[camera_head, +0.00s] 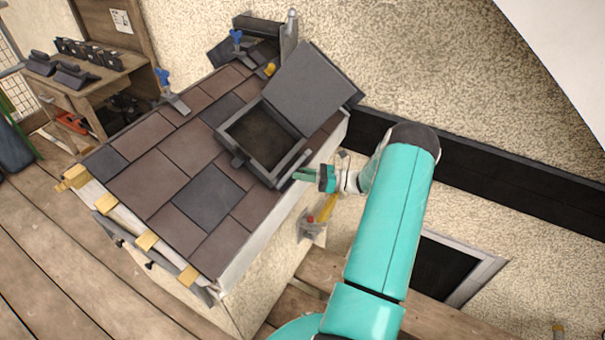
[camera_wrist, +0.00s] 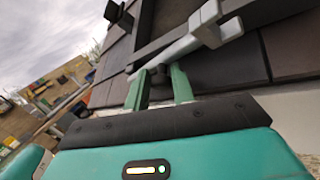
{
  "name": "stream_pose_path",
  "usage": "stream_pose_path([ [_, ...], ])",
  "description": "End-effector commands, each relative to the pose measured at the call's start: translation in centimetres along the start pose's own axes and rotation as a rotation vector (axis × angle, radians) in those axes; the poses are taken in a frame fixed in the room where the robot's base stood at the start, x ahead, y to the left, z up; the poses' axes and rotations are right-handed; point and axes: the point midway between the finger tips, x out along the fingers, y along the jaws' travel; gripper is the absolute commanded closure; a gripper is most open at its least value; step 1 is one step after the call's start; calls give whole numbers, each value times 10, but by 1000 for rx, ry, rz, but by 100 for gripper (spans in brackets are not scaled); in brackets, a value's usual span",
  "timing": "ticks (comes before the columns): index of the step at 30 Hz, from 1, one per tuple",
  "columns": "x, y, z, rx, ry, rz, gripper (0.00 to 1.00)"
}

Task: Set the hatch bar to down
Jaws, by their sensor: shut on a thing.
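The roof hatch is a dark square frame (camera_head: 234,152) with its grey lid (camera_head: 312,88) tilted open towards the wall. My gripper (camera_head: 297,176) is at the hatch's lower right edge, over the roof's eave. In the wrist view, a light grey hatch bar (camera_wrist: 190,42) runs slantwise along the hatch frame, its lower left end between the green fingers of my gripper (camera_wrist: 158,80). The gripper is shut on that end.
Brown and dark tiles (camera_head: 207,196) cover the slope around the hatch. Blue-handled clamps (camera_head: 174,100) stand along the upper edge. A wooden bench (camera_head: 95,85) with dark parts is at the far left. The plank floor (camera_head: 75,260) in front is clear.

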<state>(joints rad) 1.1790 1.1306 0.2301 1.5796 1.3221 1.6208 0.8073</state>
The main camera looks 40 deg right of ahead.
Motion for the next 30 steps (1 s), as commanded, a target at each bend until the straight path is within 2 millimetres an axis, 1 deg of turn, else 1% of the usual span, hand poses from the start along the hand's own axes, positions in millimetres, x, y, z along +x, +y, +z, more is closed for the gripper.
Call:
stream_pose_path([
  [1, 5, 0, 1, 0, -2, 4, 100],
  [9, 5, 0, 1, 0, -2, 5, 100],
  [10, 5, 0, 1, 0, -3, 5, 70],
  [11, 5, 0, 1, 0, -3, 5, 64],
  [12, 5, 0, 1, 0, -3, 5, 60],
  [19, 2, 0, 0, 0, -2, 3, 60],
  [23, -7, 0, 0, 0, -1, 1, 60],
  [26, -22, 0, 1, 0, -3, -1, 60],
  [30, -53, -1, 0, 0, -3, -1, 60],
])
